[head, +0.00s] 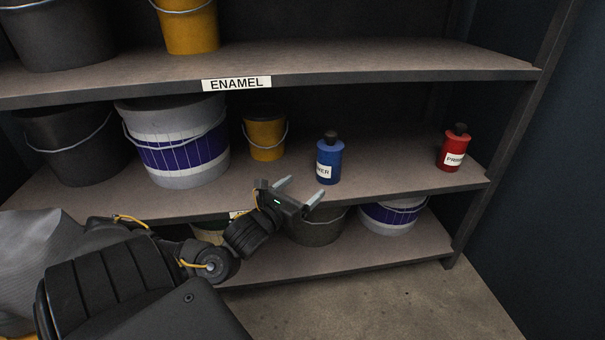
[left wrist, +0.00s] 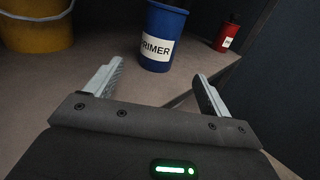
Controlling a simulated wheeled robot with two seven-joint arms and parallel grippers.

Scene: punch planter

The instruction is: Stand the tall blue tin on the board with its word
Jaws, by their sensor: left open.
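A blue tin (head: 331,152) with a dark cap stands upright on the middle board (head: 390,180), close to its front edge. Its white label is partly turned away in the head view; in the left wrist view the tin (left wrist: 165,22) reads "PRIMER". My left gripper (head: 304,188) is open and empty, just in front of and below the tin. In the left wrist view the tin stands beyond the open fingers (left wrist: 159,72), apart from them. The upper board (head: 400,62) carries the word "ENAMEL" (head: 237,84). A label on the middle board's edge (head: 237,214) is mostly hidden by my arm.
A smaller red tin (head: 455,146) stands at the middle board's right end. A yellow bucket (head: 266,133), a white-and-purple bucket (head: 178,115) and a dark bucket (head: 75,150) stand left. The upper board's right half is clear. Uprights and a dark wall bound the right.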

